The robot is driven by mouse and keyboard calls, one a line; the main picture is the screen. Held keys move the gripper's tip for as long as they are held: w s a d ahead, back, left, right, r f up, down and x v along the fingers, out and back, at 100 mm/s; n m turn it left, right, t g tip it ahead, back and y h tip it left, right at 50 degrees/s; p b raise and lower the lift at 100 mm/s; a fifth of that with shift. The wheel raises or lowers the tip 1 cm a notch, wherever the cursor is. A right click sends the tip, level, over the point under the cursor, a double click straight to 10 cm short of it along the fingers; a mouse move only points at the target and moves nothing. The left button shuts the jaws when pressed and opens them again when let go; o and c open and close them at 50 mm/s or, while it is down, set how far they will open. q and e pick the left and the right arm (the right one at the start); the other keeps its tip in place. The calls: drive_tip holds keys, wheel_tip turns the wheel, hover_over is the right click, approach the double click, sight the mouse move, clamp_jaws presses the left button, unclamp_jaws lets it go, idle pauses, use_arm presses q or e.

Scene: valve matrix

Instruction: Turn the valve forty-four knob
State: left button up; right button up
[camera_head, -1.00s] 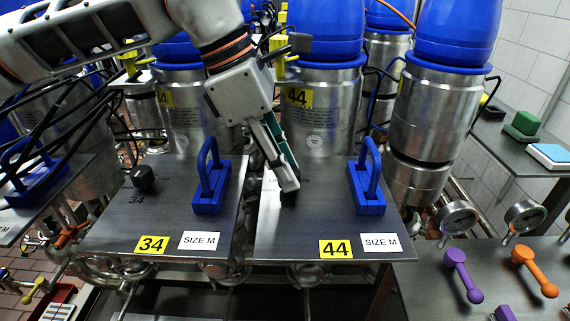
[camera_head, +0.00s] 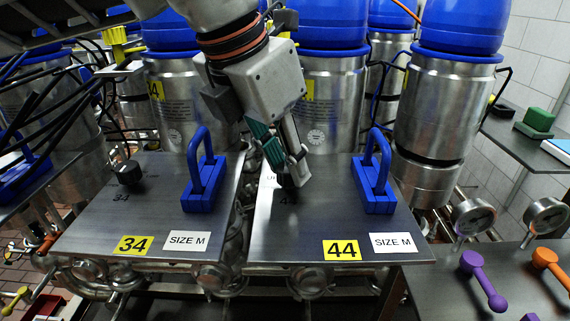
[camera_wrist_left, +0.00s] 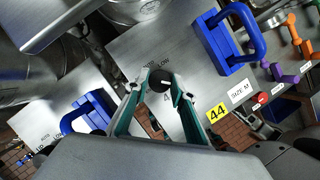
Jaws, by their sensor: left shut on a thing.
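The valve forty-four knob is a round black knob (camera_wrist_left: 160,81) with a white mark, on the metal plate (camera_head: 300,222) with the yellow 44 label (camera_head: 341,250). In the wrist view it sits between the fingertips of my left gripper (camera_wrist_left: 157,88), which is shut on it. In the head view my left gripper (camera_head: 289,172) reaches down to the plate from above, and its fingers mostly hide the knob. My right gripper is not in view.
A blue handle (camera_head: 378,190) stands on the plate right of the knob. The plate marked 34 (camera_head: 90,225), at left, has its own black knob (camera_head: 129,173) and blue handle (camera_head: 202,185). Steel canisters (camera_head: 440,105) with blue tops stand behind. Purple (camera_head: 480,275) and orange levers are at right.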

use_arm(q)
drive_tip(key=n+y, duration=0.1)
drive_tip(key=n, duration=0.1)
drive_tip(key=n+t, duration=0.1)
drive_tip(key=n, duration=0.2)
drive_tip(key=shift+s+d+n+y+b, duration=0.1)
drive_tip(key=shift+d+n+y+b, duration=0.05)
drive_tip(key=shift+n+y+b, duration=0.2)
drive_tip(key=n+y, duration=0.2)
drive_tip(key=n, duration=0.3)
drive_tip(key=shift+d, duration=0.1)
drive_tip(key=o, duration=1.1)
drive_tip(key=v, duration=1.2)
drive_tip(key=shift+s+d, duration=0.1)
drive_tip(key=shift+d, duration=0.05)
drive_tip(key=shift+s+f, duration=0.1)
